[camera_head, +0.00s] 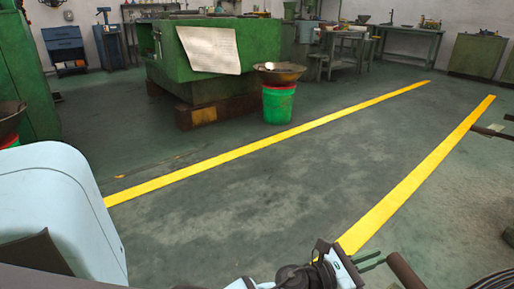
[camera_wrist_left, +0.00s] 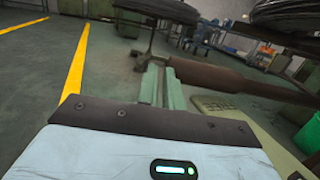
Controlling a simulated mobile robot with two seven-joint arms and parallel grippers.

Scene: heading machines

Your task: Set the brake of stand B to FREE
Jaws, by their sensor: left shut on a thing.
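My left gripper (camera_head: 378,259) is at the bottom right of the head view. Its green fingers reach a brown rounded bar (camera_head: 405,270), which looks like a brake lever handle, and are shut on it. In the left wrist view the fingers (camera_wrist_left: 160,85) meet the left end of the same brown bar (camera_wrist_left: 215,77), which runs off to the right. Part of a stand with dark wire coils (camera_wrist_left: 275,15) shows above it. My right gripper is not in view.
Yellow floor lines (camera_head: 270,142) cross the clear grey floor. A green machine (camera_head: 205,85) stands beyond, with a bowl on a red and green bucket (camera_head: 278,103) beside it. Workbenches (camera_head: 415,45) line the back. A green bin (camera_wrist_left: 308,137) shows at the right in the wrist view.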

